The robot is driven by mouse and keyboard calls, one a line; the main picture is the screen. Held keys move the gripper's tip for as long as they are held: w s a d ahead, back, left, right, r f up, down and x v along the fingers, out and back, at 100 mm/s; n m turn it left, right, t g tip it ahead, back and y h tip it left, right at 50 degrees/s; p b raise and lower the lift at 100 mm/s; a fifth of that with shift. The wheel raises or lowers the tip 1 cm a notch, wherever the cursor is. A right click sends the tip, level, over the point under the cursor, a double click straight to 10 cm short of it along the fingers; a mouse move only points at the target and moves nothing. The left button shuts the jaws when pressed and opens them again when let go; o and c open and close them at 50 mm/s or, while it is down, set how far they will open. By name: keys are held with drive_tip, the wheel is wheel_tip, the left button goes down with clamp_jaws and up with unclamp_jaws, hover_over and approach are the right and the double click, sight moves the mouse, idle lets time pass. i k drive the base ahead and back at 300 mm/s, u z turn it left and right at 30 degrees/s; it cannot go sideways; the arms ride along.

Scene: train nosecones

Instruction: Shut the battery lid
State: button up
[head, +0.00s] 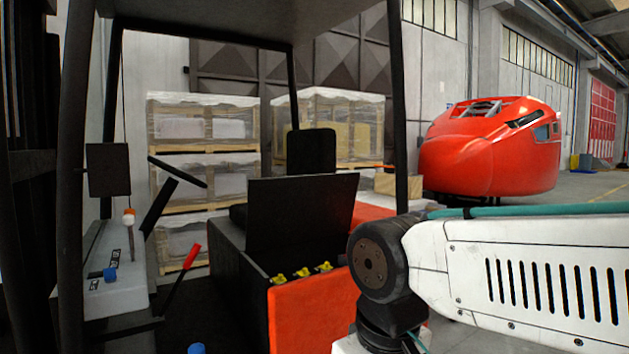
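The battery lid (302,215) looks to be the flat black panel standing raised and tilted on the forklift, in front of its black seat (312,150). Below its lower edge the battery compartment is open, with several yellow caps (303,272) showing along the top of the orange body (315,312). My arm comes in from the right, and its dark joint is beside the orange body. My gripper is out of view, so its state does not show.
The forklift's black roof posts (400,110) frame the cab. A red-handled lever (190,258) and a grey control panel (112,270) are on the left. Wrapped pallets (205,125) stand behind. A red train nosecone (490,150) sits at the back right.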

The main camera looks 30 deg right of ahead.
sight(280, 211)
drive_tip(key=z, duration=0.6)
drive_tip(key=i, duration=0.4)
drive_tip(key=z, duration=0.95)
drive_tip(key=i, duration=1.3)
drive_tip(key=u, duration=0.45)
